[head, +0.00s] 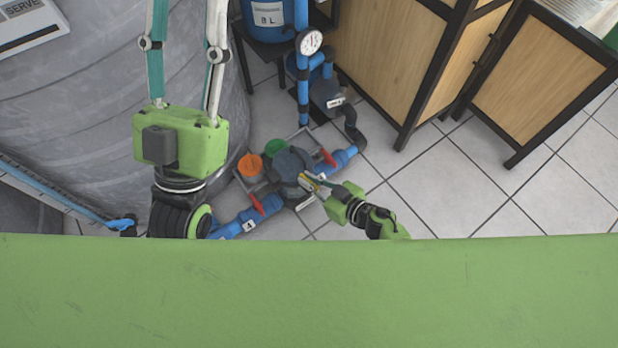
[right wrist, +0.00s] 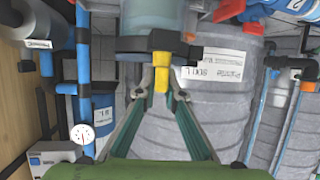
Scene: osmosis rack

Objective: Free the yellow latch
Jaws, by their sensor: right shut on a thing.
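The yellow latch (head: 308,184) is on the side of a dark grey filter housing (head: 288,163) low near the floor. In the right wrist view the latch (right wrist: 160,74) is a small yellow piece with a black block beside it, under a clear bowl (right wrist: 152,17). My right gripper (head: 314,181) is shut on the latch; its two fingertips (right wrist: 161,82) press it from both sides. My left gripper (head: 186,45) is at the upper left, empty. Its fingers stand wide apart, and their tips run out of the frame.
Blue pipes (head: 240,222) with red valve handles (head: 266,204) run either side of the housing. Orange (head: 250,165) and green caps sit beside it. A large grey tank (head: 90,110) is at left, wooden cabinets (head: 385,55) at right. Tiled floor (head: 450,190) is clear at right.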

